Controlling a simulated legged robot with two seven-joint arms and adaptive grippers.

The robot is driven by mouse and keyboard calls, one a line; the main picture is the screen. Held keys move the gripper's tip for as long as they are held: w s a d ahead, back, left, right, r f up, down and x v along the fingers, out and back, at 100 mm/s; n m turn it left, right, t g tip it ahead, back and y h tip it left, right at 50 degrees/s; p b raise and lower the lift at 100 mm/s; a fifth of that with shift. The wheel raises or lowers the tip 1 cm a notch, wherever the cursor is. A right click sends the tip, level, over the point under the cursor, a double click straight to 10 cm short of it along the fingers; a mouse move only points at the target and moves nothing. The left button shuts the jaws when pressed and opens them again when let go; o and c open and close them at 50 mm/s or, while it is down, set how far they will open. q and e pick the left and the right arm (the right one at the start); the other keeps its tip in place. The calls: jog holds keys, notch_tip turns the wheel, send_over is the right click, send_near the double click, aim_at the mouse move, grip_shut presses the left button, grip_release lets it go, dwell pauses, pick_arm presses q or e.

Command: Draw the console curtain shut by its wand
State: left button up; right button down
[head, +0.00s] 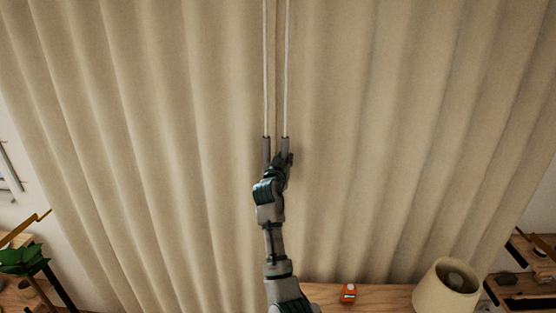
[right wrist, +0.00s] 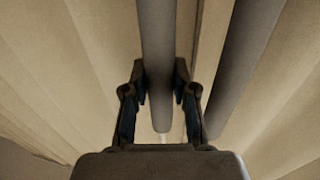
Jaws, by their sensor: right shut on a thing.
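The beige pleated curtain (head: 180,120) fills most of the head view, its panels close together near the middle. Two thin pale rods hang there, ending in dark grey handles, a left wand (head: 266,148) and a right wand (head: 286,143). My right gripper (head: 284,159) is at the handles, overlapping the right one in the head view. In the right wrist view my right gripper (right wrist: 160,85) is shut on one wand handle (right wrist: 157,45), with its lower end below the fingers. The other handle (right wrist: 245,60) hangs apart to the right. My left gripper is out of view.
A wooden console (head: 390,298) stands low in front of the curtain. An orange object (head: 348,292) and a cream lamp shade (head: 447,288) are on it. A green plant (head: 22,259) is at lower left, wooden shelves (head: 530,285) at lower right.

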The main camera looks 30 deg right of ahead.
jog(key=c, duration=1.3)
grip_release()
jog(key=o, duration=0.4)
jog(key=shift+w+f, duration=0.1)
jog(key=shift+w, duration=0.1)
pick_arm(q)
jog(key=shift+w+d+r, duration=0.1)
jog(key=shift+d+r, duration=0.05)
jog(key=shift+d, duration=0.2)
pick_arm(e)
jog(key=shift+w+f, duration=0.15)
jog(key=shift+w, duration=0.1)
jog(key=shift+s, duration=0.1)
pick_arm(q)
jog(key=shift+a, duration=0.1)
pick_arm(e)
jog(key=v, duration=1.2)
